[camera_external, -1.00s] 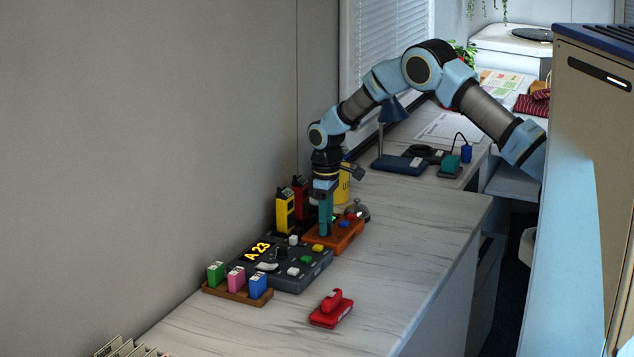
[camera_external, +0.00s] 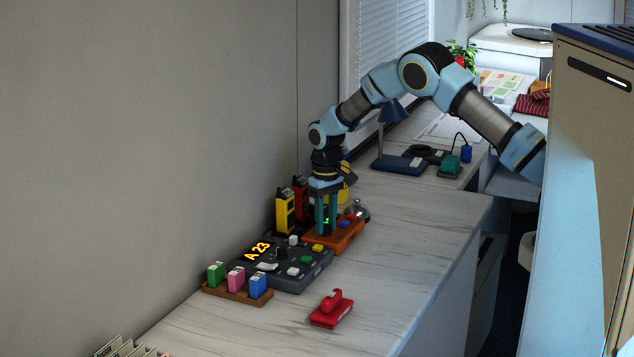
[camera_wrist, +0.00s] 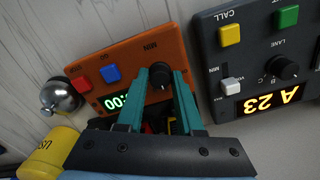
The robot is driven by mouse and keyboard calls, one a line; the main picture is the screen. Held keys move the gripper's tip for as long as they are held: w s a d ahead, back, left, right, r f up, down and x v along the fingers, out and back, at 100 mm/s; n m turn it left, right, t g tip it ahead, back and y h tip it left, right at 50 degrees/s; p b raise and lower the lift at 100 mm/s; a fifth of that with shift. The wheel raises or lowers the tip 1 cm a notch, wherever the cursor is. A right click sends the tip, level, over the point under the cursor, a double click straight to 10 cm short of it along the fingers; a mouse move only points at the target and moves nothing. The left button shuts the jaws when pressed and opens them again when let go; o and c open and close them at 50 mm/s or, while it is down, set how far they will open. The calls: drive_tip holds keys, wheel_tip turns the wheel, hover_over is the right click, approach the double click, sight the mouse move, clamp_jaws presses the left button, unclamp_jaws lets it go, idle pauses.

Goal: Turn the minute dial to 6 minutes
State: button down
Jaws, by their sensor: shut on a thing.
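The orange timer box (camera_external: 345,239) stands on the counter below my gripper (camera_external: 325,230). In the wrist view the timer box (camera_wrist: 118,58) shows upside down, with a "MIN" label above its black minute dial (camera_wrist: 160,76). My gripper (camera_wrist: 161,80) has one teal finger on each side of the dial and is shut on it. The green display (camera_wrist: 116,103) reads zeros in the part that shows; a finger hides some of it. A red button (camera_wrist: 81,85) and a blue button (camera_wrist: 110,74) sit beside the dial.
A dark console (camera_external: 290,273) reading "A 23" stands close in front of the timer. A yellow radio (camera_external: 285,212) and a red one (camera_external: 300,197) stand behind. A bell (camera_wrist: 60,96) and a yellow can (camera_wrist: 60,147) are near. A red stapler-like object (camera_external: 331,309) lies nearer.

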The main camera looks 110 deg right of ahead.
sight(326, 225)
drive_tip(key=c, duration=0.6)
unclamp_jaws()
drive_tip(key=shift+o, duration=0.2)
wheel_tip(326, 225, up, 11)
drive_tip(key=b, duration=0.2)
